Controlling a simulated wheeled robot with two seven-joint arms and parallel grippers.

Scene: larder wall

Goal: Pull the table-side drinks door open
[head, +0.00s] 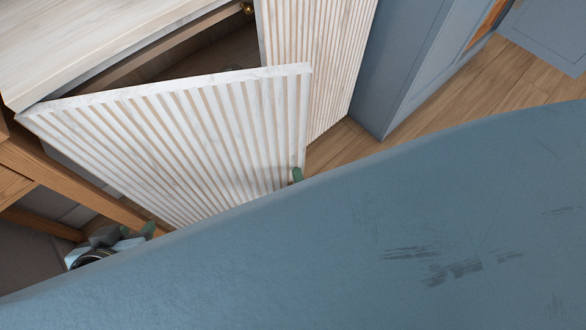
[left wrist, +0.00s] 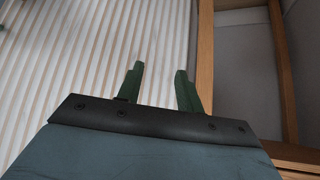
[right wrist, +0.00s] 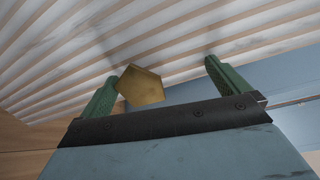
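The table-side drinks door (head: 190,135) is a pale, slatted door in the head view. It stands partly open, swung out from the cabinet edge at its left end, with the dark inside showing behind it. A brass knob (right wrist: 140,86) shows in the right wrist view, against the slats. My right gripper (right wrist: 162,70) is open with the knob between its fingers, closer to the left finger. In the head view only a green fingertip (head: 297,174) of it shows at the door's right end. My left gripper (head: 135,237) is open and empty, low near the door's left part; its fingers (left wrist: 160,68) show apart.
A second slatted panel (head: 325,60) stands behind the door's right end. The pale cabinet top (head: 80,40) is at upper left. A wooden table frame (head: 75,180) is close on the left. My blue arm hides much of the lower right. Wooden floor (head: 460,100) is clear beyond.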

